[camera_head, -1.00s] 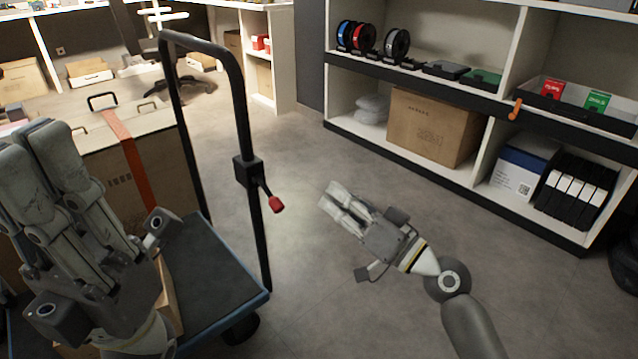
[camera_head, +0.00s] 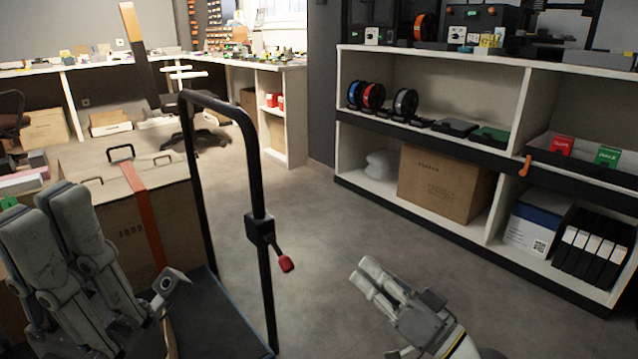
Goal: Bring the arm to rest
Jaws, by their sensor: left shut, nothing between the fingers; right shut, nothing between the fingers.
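My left gripper (camera_head: 62,212) is at the lower left, large and close to the camera, with its fingers pointing up. It is shut and empty, in front of a cardboard carton that it partly hides. My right gripper (camera_head: 371,279) is at the lower middle right, over the open floor. Its fingers are together, pointing up and left, and hold nothing. Its wrist is cut off by the bottom edge of the view.
A trolley with a black handle (camera_head: 256,165) and a red-tipped lever (camera_head: 286,264) stands between my grippers. The carton (camera_head: 170,225) with an orange strap stands on it. Shelving (camera_head: 460,150) with spools and boxes lines the right. Grey floor (camera_head: 330,225) is clear between.

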